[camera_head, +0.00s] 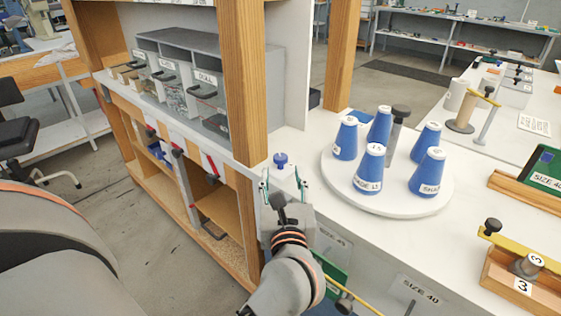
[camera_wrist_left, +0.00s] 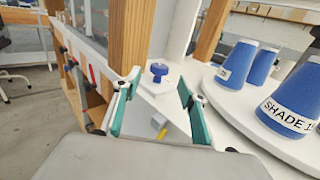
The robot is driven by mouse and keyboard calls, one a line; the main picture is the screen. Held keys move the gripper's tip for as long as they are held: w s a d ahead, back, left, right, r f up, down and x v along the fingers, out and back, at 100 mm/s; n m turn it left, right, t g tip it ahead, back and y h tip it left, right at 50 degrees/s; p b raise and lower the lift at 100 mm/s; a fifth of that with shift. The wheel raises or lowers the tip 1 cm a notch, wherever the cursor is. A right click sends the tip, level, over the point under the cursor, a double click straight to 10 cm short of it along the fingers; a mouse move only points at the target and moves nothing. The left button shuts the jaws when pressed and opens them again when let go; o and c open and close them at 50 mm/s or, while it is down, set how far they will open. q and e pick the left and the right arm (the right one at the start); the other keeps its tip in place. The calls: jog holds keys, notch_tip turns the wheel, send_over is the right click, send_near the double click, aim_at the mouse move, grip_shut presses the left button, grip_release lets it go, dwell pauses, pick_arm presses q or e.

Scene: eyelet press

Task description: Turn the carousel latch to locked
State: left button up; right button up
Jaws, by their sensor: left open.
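The carousel latch (camera_head: 281,159) is a small blue knob on a pale block at the front edge of the white worktop, left of the carousel (camera_head: 345,182). The carousel is a round white disc carrying several blue cones, some with shade labels. My left gripper (camera_head: 283,184) is open and just short of the latch, with nothing between its green-padded fingers. In the left wrist view the latch knob (camera_wrist_left: 159,70) shows beyond and between the open fingertips (camera_wrist_left: 160,84), apart from them. My right gripper is in neither view.
A wooden post (camera_head: 237,85) and grey bin unit (camera_head: 185,80) stand left of the latch. A dark-topped post (camera_head: 397,130) rises at the carousel. A wooden block (camera_head: 525,282) with a yellow bar lies front right. The worktop between carousel and block is clear.

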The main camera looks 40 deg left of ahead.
aim_at(281, 162)
pick_arm(q)
jog(key=x, duration=0.7)
jog(key=shift+w+a, duration=0.25)
jog(key=c, duration=1.1)
